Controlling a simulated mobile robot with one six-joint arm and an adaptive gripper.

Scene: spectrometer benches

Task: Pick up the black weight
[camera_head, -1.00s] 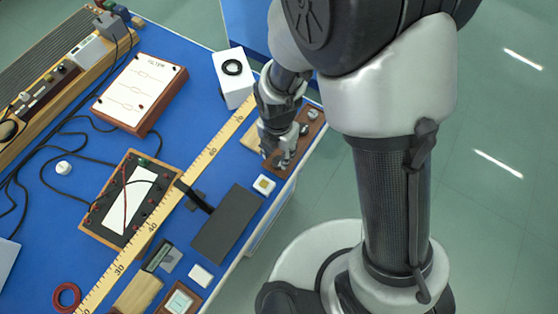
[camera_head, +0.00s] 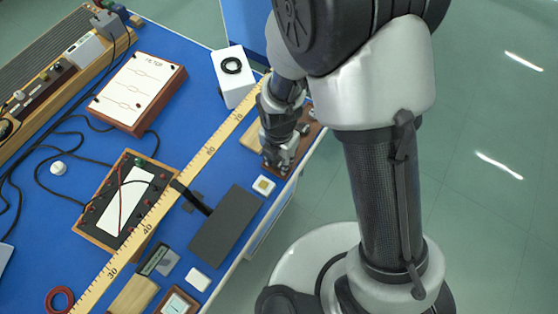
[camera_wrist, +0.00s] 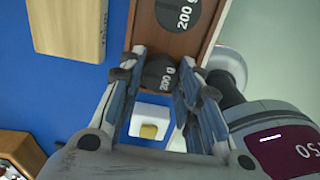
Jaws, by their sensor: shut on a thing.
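A round black weight marked "200 g" (camera_wrist: 160,74) sits between the two fingers of my gripper (camera_wrist: 163,60) in the wrist view. The fingers are shut on its sides, one on the left and one on the right. It is at the near end of a brown wooden tray (camera_wrist: 152,40); I cannot tell whether it still touches the tray. A second black disc marked "200 g" (camera_wrist: 178,12) lies farther along the tray. In the head view my gripper (camera_head: 277,164) is low at the blue bench's right edge and hides the weight.
A white block with a yellowish square (camera_head: 263,186) and a dark grey plate (camera_head: 226,226) lie close by. A long yellow ruler (camera_head: 165,205) runs diagonally beside them. A white box with a black ring (camera_head: 234,82) stands behind. The floor right of the bench is open.

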